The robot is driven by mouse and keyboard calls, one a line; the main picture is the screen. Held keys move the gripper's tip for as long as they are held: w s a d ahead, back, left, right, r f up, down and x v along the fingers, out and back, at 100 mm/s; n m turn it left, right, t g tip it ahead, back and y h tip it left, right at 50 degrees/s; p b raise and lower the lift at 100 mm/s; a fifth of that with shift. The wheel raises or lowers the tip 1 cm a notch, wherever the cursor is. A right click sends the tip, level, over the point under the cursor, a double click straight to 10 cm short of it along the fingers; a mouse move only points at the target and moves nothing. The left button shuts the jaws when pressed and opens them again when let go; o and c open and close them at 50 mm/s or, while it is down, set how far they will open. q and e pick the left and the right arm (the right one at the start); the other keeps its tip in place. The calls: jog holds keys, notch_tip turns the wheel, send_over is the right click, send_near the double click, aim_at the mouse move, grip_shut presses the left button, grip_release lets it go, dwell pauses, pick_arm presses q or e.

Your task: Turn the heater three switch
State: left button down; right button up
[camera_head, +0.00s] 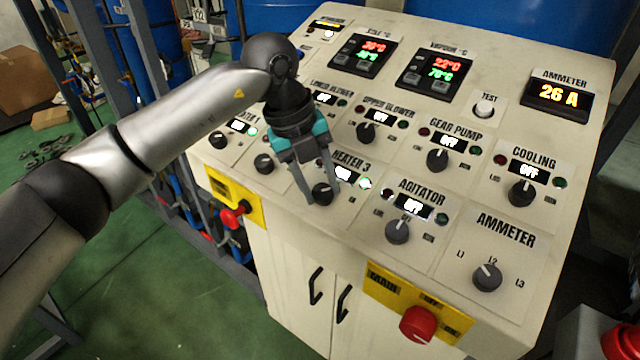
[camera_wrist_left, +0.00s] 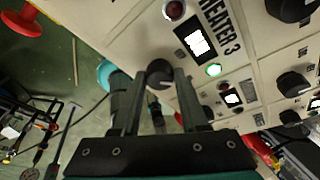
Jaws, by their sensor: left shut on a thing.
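The heater 3 switch (camera_head: 322,193) is a round black knob on the sloped cream control panel (camera_head: 480,215), at its front edge left of the agitator knob. The fingers of my left gripper (camera_head: 321,199) reach down on either side of it, shut on it. In the left wrist view the knob (camera_wrist_left: 159,73) shows between the fingertips, below the HEATER 3 label (camera_wrist_left: 222,30). The heater 3 display (camera_head: 345,174) is bright and its green lamp (camera_head: 365,183) is lit. My right gripper is not in view.
The heater 2 knob (camera_head: 264,163) is close to the left of my gripper, and the agitator knob (camera_head: 397,231) is to its right. A red main switch (camera_head: 418,324) and a red knob on a yellow plate (camera_head: 232,217) stick out from the front. Green floor is open at the left.

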pick_arm(q)
jog(key=n+h, duration=0.1)
jog(key=n, duration=0.3)
jog(key=shift+a, duration=0.2)
jog(key=shift+s+n+t+h, duration=0.1)
jog(key=shift+n+t+h, duration=0.25)
jog(key=shift+n, duration=0.85)
jog(key=shift+n+t+h, duration=0.25)
jog(key=shift+n+t, duration=0.1)
jog(key=shift+n, duration=0.85)
jog(key=shift+c, duration=2.2)
grip_release()
jog(key=b+v, duration=0.2)
jog(key=v, duration=1.3)
jog(key=shift+s, duration=0.1)
